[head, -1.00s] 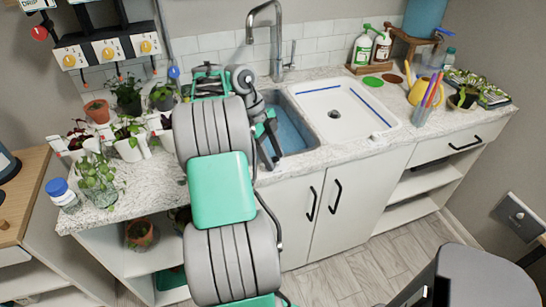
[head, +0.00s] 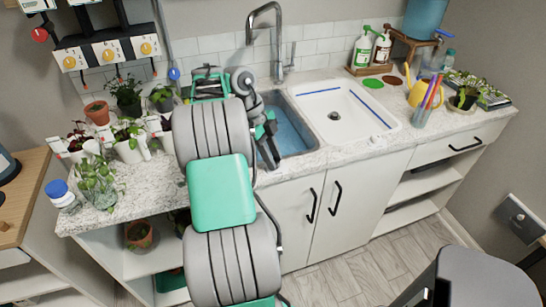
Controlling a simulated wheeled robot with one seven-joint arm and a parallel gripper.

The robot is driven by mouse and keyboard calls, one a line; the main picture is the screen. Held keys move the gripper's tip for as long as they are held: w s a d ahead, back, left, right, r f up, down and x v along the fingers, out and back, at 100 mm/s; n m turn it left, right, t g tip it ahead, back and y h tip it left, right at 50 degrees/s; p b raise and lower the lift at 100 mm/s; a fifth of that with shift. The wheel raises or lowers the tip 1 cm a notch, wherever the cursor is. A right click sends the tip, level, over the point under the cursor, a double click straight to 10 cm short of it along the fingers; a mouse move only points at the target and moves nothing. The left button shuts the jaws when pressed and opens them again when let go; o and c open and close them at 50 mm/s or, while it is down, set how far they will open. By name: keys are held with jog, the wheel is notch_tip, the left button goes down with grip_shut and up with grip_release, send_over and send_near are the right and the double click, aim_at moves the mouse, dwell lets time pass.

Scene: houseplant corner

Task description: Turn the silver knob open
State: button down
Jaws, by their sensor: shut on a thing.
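My gripper (head: 270,152) is partly in view beside the left front part of the sink (head: 292,132), low over the counter edge, with its dark fingers pointing down. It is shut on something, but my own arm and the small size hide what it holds. I cannot make out a silver knob for certain; the spot around the fingers is largely covered by my arm. A silver tap (head: 265,25) with a side lever (head: 293,52) stands behind the sink, apart from my gripper.
Potted plants (head: 128,135) crowd the counter on the left. A control panel (head: 107,48) with yellow knobs hangs above them.

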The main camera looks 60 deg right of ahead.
jog(key=shift+n+b, duration=0.3)
jog(key=n+h+b, duration=0.1)
jog(key=n+b, duration=0.1)
jog(key=n, duration=0.1)
jog(key=shift+a+f, duration=0.1)
jog(key=shift+f, duration=0.05)
jog(key=n+h+b, duration=0.1)
jog(key=n+b, duration=0.1)
jog(key=n+t+h+b, duration=0.1)
jog(key=n+b, duration=0.1)
jog(key=n, duration=0.1)
jog(key=shift+s+a, duration=0.1)
jog(key=shift+a, duration=0.05)
jog(key=n+b, duration=0.1)
jog(key=n, duration=0.1)
jog(key=n+t+h+b, duration=0.1)
jog(key=n, duration=0.1)
jog(key=shift+s+n+t+b, duration=0.15)
jog(key=shift+n+t+b, duration=0.15)
jog(key=shift+n+b, duration=0.1)
jog(key=n+t+b, duration=0.1)
jog(key=n+b, duration=0.1)
jog(key=n, duration=0.2)
jog(key=shift+s+t, duration=0.1)
jog(key=shift+t, duration=0.3)
jog(key=shift+a+n+b, duration=0.1)
jog(key=shift+n+b, duration=0.2)
jog(key=c, duration=1.1)
grip_release()
